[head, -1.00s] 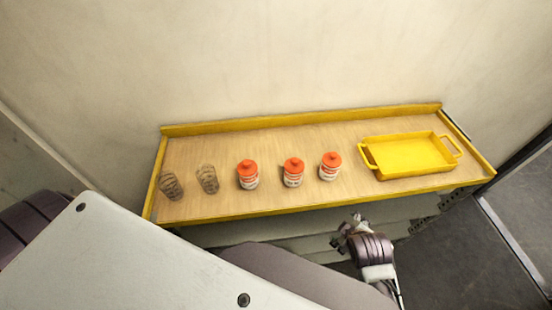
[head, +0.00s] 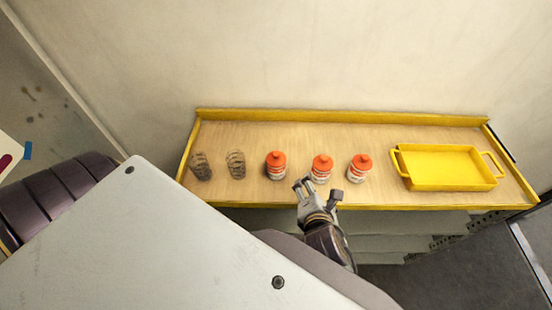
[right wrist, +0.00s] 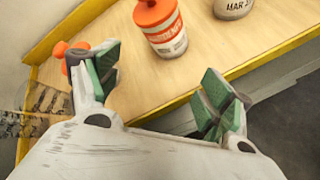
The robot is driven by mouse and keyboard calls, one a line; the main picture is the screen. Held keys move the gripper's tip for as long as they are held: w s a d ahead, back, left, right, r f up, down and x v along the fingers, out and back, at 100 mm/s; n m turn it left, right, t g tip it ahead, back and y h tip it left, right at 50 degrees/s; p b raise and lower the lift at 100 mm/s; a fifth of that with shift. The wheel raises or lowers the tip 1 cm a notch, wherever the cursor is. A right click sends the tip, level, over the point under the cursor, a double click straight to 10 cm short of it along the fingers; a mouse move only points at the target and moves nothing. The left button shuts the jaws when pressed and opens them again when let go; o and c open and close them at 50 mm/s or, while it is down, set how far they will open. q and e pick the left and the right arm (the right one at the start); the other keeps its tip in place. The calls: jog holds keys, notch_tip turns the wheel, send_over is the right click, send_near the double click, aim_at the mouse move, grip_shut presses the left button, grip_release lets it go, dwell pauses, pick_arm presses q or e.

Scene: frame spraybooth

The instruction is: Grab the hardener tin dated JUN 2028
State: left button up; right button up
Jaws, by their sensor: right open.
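Three white tins with orange caps stand in a row on the shelf: a left tin (head: 276,166), a middle tin (head: 321,169) and a right tin (head: 359,169). My right gripper (head: 312,187) is open and empty at the shelf's front edge, just in front of the middle tin. In the right wrist view, a tin with a red label band (right wrist: 165,30) stands ahead, beyond the open fingers (right wrist: 155,88). Another tin (right wrist: 234,8), cut off at the top, reads "MAR 2…". An orange cap (right wrist: 62,52) shows partly behind the left finger. I cannot read JUN 2028 anywhere. My left gripper is out of view.
The wooden shelf (head: 300,138) has a raised yellow rim. Two dark see-through wire-like cups (head: 201,166) (head: 236,164) stand left of the tins. A yellow tray (head: 447,167) with handles sits at the right. Bare wood lies behind the tins.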

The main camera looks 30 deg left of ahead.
aim_at(277, 170)
jog(key=s+a+r+n+t+y, duration=0.1)
jog(key=s+a+r+n+y, duration=0.1)
jog(key=s+a+n, duration=0.4)
jog(key=a+r+n, duration=0.1)
jog(key=n, duration=0.3)
jog(key=shift+s+a+n+y, duration=0.15)
jog(key=shift+a+n+y, duration=0.2)
jog(key=shift+n+y, duration=0.05)
jog(key=shift+x, duration=4.4)
jog(key=shift+x, duration=0.8)
jog(key=shift+b+x, duration=1.75)
jog(key=shift+b, duration=0.2)
jog(key=shift+s+a, duration=0.1)
